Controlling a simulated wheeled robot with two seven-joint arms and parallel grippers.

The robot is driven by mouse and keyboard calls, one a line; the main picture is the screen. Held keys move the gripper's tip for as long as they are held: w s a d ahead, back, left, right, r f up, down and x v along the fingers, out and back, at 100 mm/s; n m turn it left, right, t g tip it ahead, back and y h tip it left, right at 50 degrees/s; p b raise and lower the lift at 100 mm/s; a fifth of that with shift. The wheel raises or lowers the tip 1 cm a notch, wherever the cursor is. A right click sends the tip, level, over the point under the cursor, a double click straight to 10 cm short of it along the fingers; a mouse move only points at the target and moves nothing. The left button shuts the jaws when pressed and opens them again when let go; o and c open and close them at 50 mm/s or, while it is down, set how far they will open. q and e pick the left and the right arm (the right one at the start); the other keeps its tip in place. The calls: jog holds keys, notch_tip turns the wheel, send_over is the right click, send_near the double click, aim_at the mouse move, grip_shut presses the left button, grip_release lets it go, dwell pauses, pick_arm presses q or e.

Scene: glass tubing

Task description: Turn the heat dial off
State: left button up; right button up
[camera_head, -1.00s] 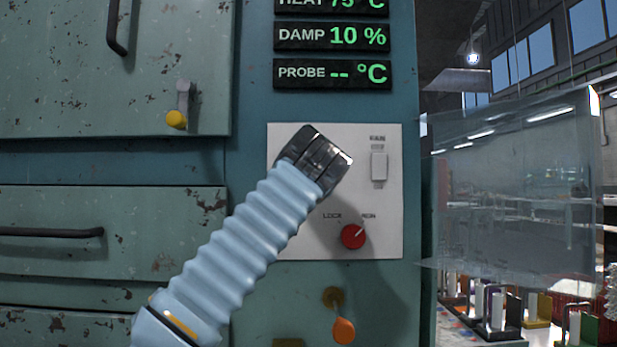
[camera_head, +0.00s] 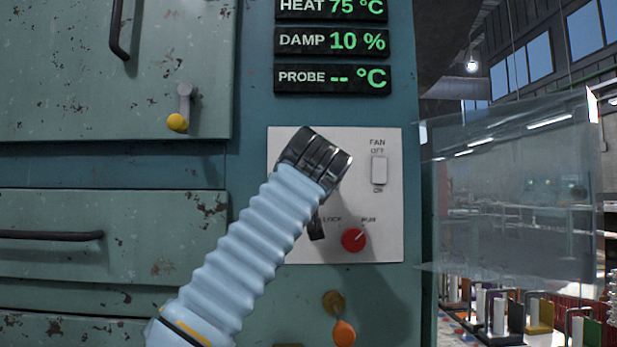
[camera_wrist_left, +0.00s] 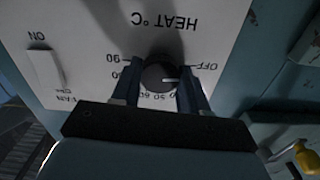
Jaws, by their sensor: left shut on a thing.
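The heat dial (camera_wrist_left: 158,76) is a dark round knob on the white control panel (camera_wrist_left: 90,40), seen upside down in the left wrist view. Its white mark points right, roughly toward the OFF end of the scale. My left gripper (camera_wrist_left: 159,85) has one finger on each side of the dial and is shut on it. In the head view my left arm and wrist (camera_head: 316,160) hide the dial. The HEAT readout (camera_head: 330,7) shows 75 °C. My right gripper is not in view.
A white fan switch (camera_head: 379,170) and a red LOCK/RUN knob (camera_head: 353,240) sit close to my wrist on the panel. An orange knob (camera_head: 344,332) is below. A clear glass panel (camera_head: 515,185) stands out at the right.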

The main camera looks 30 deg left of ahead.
pick_arm(q)
jog(key=shift+f, duration=0.15)
jog(key=o, duration=1.1)
jog(key=shift+c, duration=0.2)
jog(key=b+v, duration=0.3)
jog(key=v, duration=1.1)
jog(key=shift+w, duration=0.1)
